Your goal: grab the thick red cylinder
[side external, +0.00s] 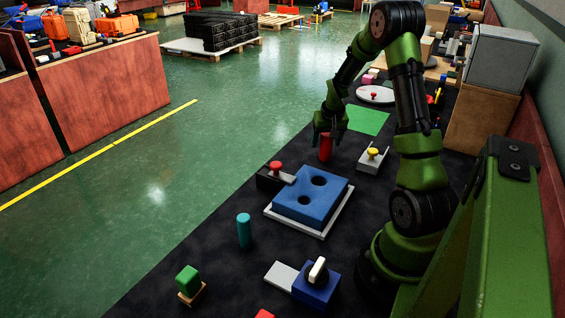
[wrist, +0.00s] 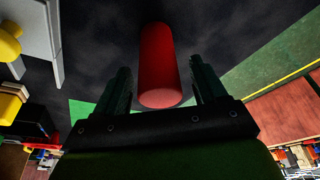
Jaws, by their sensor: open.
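The thick red cylinder (side external: 325,147) stands upright on the dark mat in the side external view, below my gripper (side external: 326,133). In the wrist view the red cylinder (wrist: 160,65) shows between the two fingers of my gripper (wrist: 160,82), with a visible gap on each side. The fingers are apart and hold nothing. I cannot tell how far down along the cylinder the fingertips reach.
A blue block with two round holes (side external: 305,198) sits on a white plate in front of the cylinder. A box with a yellow button (side external: 373,155) stands close to the right, and one with a red button (side external: 276,170) to the left. A teal cylinder (side external: 244,231) stands nearer the camera. A green sheet (side external: 367,120) lies behind.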

